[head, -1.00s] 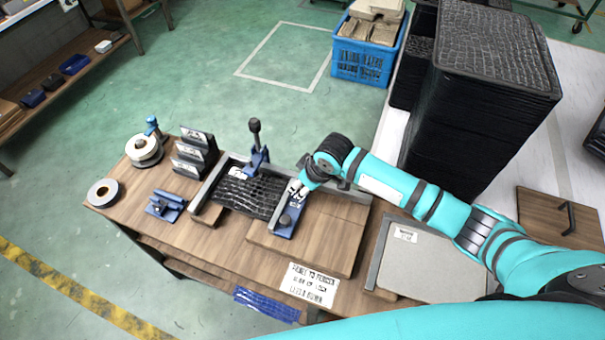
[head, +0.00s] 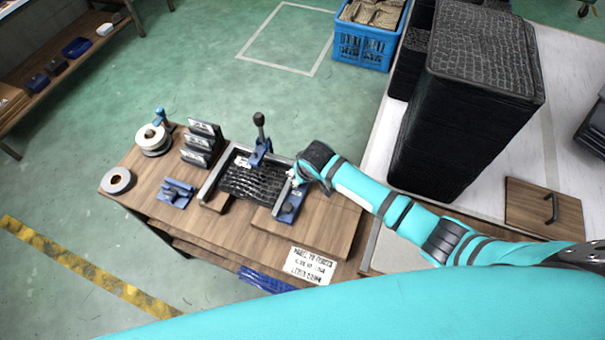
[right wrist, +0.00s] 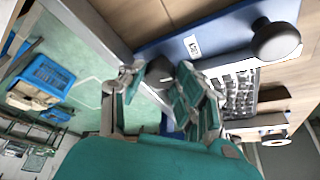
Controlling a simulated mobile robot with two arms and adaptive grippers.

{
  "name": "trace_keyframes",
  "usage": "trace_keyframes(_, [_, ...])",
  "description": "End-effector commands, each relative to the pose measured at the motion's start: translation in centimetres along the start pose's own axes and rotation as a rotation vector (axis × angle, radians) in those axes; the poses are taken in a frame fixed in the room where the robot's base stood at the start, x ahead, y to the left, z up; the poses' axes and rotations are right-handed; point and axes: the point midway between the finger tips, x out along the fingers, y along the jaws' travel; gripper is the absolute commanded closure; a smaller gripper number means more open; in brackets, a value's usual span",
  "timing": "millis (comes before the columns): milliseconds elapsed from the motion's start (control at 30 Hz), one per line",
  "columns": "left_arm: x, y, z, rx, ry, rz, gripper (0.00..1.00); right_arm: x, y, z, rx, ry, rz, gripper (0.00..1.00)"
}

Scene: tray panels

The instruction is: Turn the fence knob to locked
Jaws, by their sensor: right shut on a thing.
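The fence is a blue plate (head: 291,208) at the right end of the black textured panel (head: 250,182). A round dark knob (right wrist: 275,40) on its near end stands free in the right wrist view. My right gripper (head: 293,179) is over the plate's far end. In the right wrist view its fingers (right wrist: 160,88) are closed around a small grey part, apparently the fence knob, mostly hidden by them. A small white label (right wrist: 192,46) is on the plate, too small to read. My left gripper is not in view.
A blue clamp with an upright black handle (head: 260,132) stands behind the panel. Card holders (head: 201,142), a tape roll (head: 118,180) and a blue block (head: 177,192) lie to the left. A tall stack of black panels (head: 460,120) stands right, behind my arm.

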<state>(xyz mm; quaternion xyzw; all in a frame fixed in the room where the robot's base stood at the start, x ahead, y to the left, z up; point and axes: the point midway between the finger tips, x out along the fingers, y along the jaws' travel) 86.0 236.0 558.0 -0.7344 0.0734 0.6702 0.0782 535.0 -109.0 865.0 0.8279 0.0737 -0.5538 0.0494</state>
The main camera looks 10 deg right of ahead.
Motion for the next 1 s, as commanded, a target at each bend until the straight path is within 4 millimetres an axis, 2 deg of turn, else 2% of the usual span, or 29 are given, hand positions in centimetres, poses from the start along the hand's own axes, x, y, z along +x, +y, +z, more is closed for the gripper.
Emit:
trace_keyframes(300, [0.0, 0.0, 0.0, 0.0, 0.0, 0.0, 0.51, 0.0, -0.1, -0.1, 0.002, 0.002, -0.001, 1.0])
trace_keyframes(333, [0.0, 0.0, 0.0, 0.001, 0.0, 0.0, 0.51, 0.0, -0.1, -0.1, 0.002, 0.002, -0.001, 0.64])
trace_keyframes(400, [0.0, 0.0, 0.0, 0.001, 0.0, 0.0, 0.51, 0.0, 0.0, -0.1, 0.001, 0.002, -0.001, 0.58])
trace_keyframes(633, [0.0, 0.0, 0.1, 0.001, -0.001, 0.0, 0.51, -0.1, 0.0, -0.1, 0.001, 0.001, -0.001, 0.58])
trace_keyframes(767, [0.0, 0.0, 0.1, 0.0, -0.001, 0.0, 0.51, -0.8, 0.0, -0.1, 0.0, 0.002, -0.001, 0.58])
trace_keyframes(867, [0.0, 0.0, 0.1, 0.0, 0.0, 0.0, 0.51, -2.3, 0.0, -0.1, 0.0, 0.003, -0.002, 0.58])
trace_keyframes(1000, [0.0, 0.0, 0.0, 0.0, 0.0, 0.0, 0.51, -5.3, 0.0, -0.1, -0.001, 0.005, -0.002, 0.58])
